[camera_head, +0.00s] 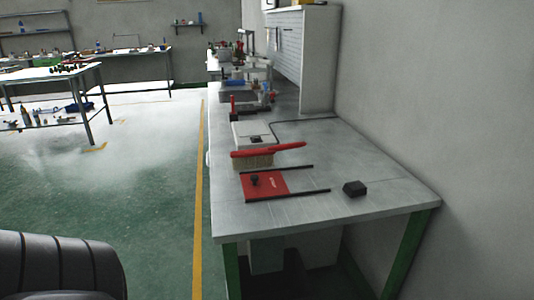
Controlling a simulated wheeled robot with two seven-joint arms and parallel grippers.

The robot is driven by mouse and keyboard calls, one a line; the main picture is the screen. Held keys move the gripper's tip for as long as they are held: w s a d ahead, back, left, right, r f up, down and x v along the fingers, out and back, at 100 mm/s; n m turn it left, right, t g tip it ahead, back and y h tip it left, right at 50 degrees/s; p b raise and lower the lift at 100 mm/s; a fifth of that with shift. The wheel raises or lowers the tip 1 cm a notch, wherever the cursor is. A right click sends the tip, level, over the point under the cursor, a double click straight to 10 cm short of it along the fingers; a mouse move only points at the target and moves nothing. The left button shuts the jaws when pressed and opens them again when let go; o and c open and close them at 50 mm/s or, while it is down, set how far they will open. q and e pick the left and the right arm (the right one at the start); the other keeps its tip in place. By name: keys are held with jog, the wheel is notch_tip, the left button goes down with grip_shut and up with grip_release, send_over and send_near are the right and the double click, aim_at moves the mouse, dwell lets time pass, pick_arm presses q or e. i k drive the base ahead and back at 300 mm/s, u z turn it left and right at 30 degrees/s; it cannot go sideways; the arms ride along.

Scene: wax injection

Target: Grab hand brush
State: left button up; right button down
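A hand brush (268,151) with a long red handle and tan bristles is on the grey workbench (370,168), on the right side of the head view. Its bristles point down, and its handle extends to the right. It is between a white box-like device and a red plate. Neither of my grippers is in view.
A white device (253,133) with a cable stands behind the brush. A white cabinet (305,55) stands further back. Green floor (150,210) lies open to the left.

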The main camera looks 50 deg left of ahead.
aim_at(270, 150)
jog(key=u, duration=3)
jog(key=i, duration=2.45)
jog(key=z, duration=1.6)
